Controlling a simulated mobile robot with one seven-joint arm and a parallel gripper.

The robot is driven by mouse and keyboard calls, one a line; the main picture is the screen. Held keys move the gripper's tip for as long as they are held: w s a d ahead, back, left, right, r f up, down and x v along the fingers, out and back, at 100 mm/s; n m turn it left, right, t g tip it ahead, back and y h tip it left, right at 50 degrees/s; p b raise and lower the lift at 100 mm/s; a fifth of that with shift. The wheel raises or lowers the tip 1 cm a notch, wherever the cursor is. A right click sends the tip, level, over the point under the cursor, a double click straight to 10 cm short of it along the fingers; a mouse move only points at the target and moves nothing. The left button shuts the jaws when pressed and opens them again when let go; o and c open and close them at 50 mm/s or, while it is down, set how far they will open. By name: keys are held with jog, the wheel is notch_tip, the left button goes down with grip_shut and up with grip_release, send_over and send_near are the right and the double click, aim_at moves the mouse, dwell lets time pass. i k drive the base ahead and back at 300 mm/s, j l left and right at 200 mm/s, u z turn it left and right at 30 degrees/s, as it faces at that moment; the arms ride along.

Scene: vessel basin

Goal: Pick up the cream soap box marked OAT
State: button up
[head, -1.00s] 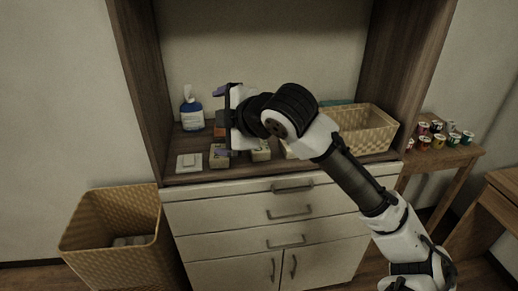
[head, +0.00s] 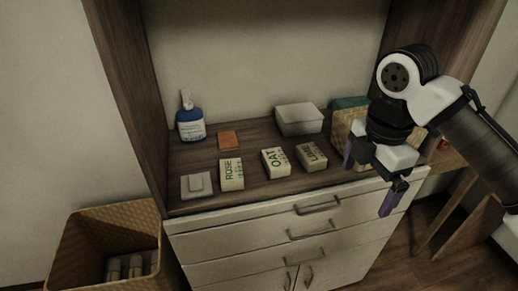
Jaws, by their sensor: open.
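The cream soap box marked OAT (head: 275,162) stands on the wooden counter, between a box marked ROSE (head: 231,174) on its left and a third box (head: 311,156) on its right, whose label is hard to read. All three are cream with dark lettering. My gripper (head: 368,180) is to the right of the boxes, by the counter's front edge. Its purple-tipped fingers are spread apart with nothing between them. It is clear of the OAT box, which is fully in view.
On the counter are a soap dish (head: 196,186), a blue and white pump bottle (head: 190,122), an orange block (head: 229,140) and a white lidded container (head: 299,119). A woven basket (head: 343,130) is partly behind my arm. A wicker bin (head: 80,245) with several items stands lower left.

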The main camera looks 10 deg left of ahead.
aim_at(276, 164)
jog(key=i+j, duration=0.65)
jog(key=j, duration=0.25)
